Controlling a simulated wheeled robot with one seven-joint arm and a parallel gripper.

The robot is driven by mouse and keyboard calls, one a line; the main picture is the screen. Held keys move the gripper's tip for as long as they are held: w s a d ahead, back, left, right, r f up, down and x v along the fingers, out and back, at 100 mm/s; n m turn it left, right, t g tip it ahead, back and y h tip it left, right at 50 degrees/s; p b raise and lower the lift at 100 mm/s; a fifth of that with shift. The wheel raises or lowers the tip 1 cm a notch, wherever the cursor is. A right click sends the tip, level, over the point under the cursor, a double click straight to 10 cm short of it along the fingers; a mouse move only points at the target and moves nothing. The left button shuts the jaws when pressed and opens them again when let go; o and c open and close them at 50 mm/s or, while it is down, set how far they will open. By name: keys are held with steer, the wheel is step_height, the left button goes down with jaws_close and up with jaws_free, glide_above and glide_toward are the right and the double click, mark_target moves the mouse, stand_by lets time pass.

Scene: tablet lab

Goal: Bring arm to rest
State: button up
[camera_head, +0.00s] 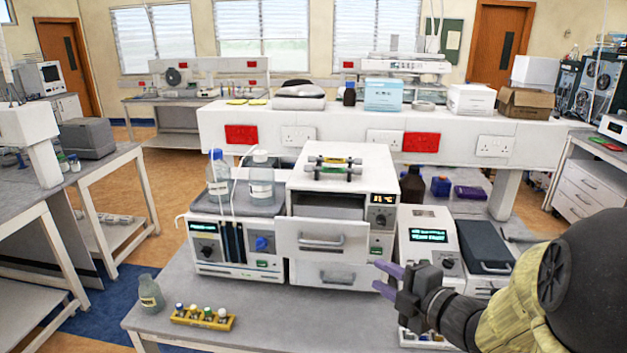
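My gripper (381,278) is at the lower right, in front of the white oven-like instrument (345,225) on the bench. Its two purple-tipped fingers point left and are spread apart, with nothing between them. My arm reaches in from the right edge, bent, with a black joint and a yellowish sleeve. The gripper appears above the front part of the bench (290,310). The distance between it and the instruments behind it is hard to tell.
A yellow rack (203,318) with several small vials and a grey-green bottle (150,293) stand at the bench's front left. A dispenser unit with bottles (235,240) stands left of the oven. A white device with a green display (430,238) is behind my gripper.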

step_height(320, 180, down, 8)
steer(key=d+m+g+h, duration=0.35)
steer(key=m+h, duration=0.45)
steer(key=m, duration=0.4)
steer(key=s+a+f+m+g, duration=0.6)
steer(key=s+m+g, duration=0.1)
steer(key=s+m, duration=0.2)
steer(key=shift+s+a+m, duration=0.2)
steer(key=shift+s+m, duration=0.2)
steer(key=shift+s, duration=0.45)
steer(key=shift+w+g, duration=0.15)
steer(key=shift+g, duration=0.1)
